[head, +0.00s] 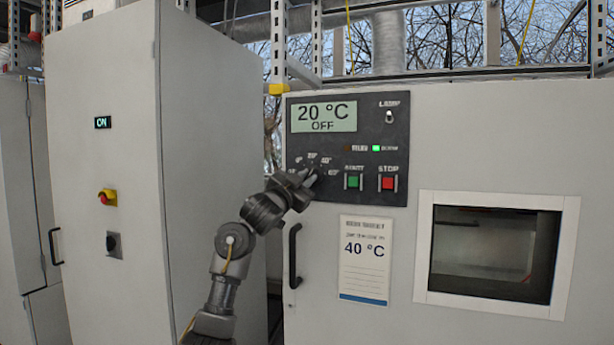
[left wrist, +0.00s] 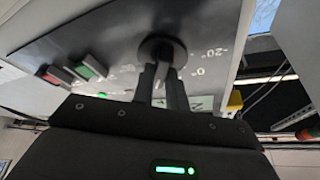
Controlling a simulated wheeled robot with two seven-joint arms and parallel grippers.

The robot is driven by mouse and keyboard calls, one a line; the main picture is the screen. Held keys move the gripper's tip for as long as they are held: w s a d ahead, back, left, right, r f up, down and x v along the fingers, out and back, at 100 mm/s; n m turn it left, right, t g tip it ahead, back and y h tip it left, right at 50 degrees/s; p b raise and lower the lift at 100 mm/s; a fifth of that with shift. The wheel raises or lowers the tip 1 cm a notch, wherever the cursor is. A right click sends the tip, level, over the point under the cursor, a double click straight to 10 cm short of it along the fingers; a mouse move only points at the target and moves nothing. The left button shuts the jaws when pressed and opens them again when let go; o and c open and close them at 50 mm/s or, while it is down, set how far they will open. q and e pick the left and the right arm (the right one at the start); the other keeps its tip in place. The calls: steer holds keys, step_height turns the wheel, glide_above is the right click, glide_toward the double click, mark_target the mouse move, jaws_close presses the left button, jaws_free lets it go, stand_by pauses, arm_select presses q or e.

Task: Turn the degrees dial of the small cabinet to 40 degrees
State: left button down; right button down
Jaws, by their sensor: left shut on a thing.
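The small cabinet (head: 400,250) has a dark control panel (head: 340,139) with a screen (head: 324,117) reading "20 °C" and "OFF". The degrees dial sits at the panel's lower left, mostly hidden by my left gripper (head: 307,177) in the head view. Scale marks show around it. In the left wrist view, the round black dial (left wrist: 163,47) is in front of my left gripper (left wrist: 162,82), whose fingers are shut on its knob. I cannot tell where the dial points. My right gripper is not in view.
Right of the dial are a green button (head: 353,182) and a red STOP button (head: 388,184). A lamp switch (head: 389,117) is above. A card (head: 364,262) below reads "40 °C". A black door handle (head: 295,255) and tall cabinet (head: 120,150) stand near my arm.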

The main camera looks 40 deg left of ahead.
arm_select(q)
steer(key=shift+m+h, duration=0.4)
steer(key=shift+m, duration=0.5)
steer(key=shift+p, duration=0.3)
steer(key=c, duration=1.4)
jaws_free()
steer(key=a+b+v, duration=0.1)
steer(key=b+v, duration=0.3)
steer(key=v, duration=0.7)
steer(key=shift+d+b, duration=0.3)
steer(key=shift+d, duration=0.1)
steer(key=shift+w, duration=0.1)
